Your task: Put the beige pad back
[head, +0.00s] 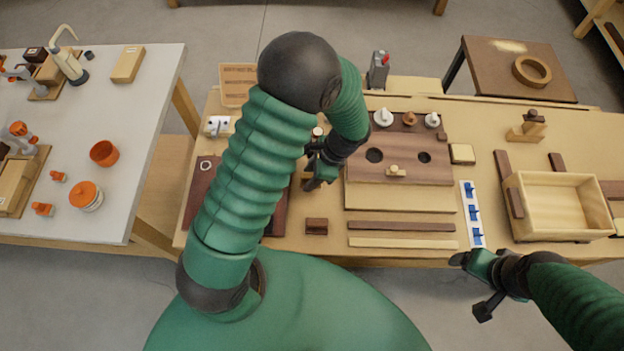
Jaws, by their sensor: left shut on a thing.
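My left gripper (318,180) is low over the bench, between the dark panel at left and the brown board with round holes. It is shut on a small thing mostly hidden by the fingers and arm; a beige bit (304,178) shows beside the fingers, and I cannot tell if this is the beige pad. A small beige square block (462,153) with a dark edge lies right of the holed board. My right gripper (472,286) is open and empty in front of the bench edge.
The brown board (400,165) carries white and brown knobs at its back. Loose strips (402,227) and a dark block (316,226) lie in front. A white strip with blue clips (472,215) and an open wooden box (560,205) stand right. A white table (120,190) is at left.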

